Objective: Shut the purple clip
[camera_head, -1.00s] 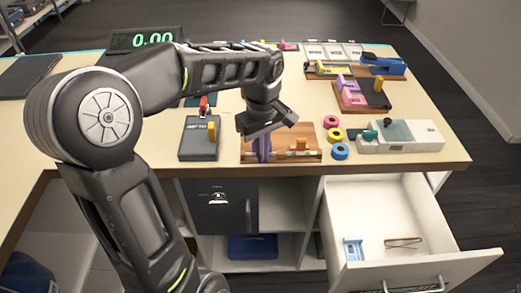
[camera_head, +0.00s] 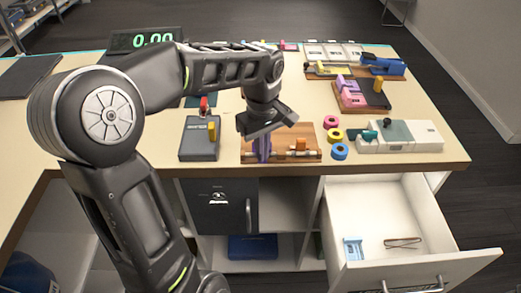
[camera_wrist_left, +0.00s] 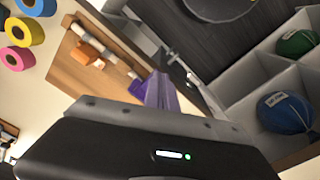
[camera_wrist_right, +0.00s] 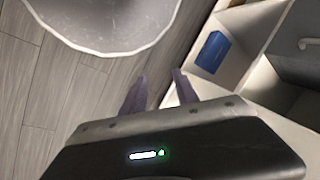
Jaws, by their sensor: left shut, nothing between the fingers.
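My left gripper (camera_head: 262,150) points down at the wooden board (camera_head: 282,157) on the table's front edge. Its purple fingers are together, with nothing seen between them; they also show in the left wrist view (camera_wrist_left: 160,92). The board carries a metal rail with an orange clip (camera_head: 300,144), which shows in the left wrist view (camera_wrist_left: 82,54) too.
A grey box (camera_head: 199,140) with red and yellow parts stands left of the board. Pink, yellow and blue rings (camera_head: 340,151) lie to its right, beside a white device (camera_head: 410,135). An open drawer (camera_head: 390,215) juts out below. A pink fixture (camera_head: 355,97) stands further back.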

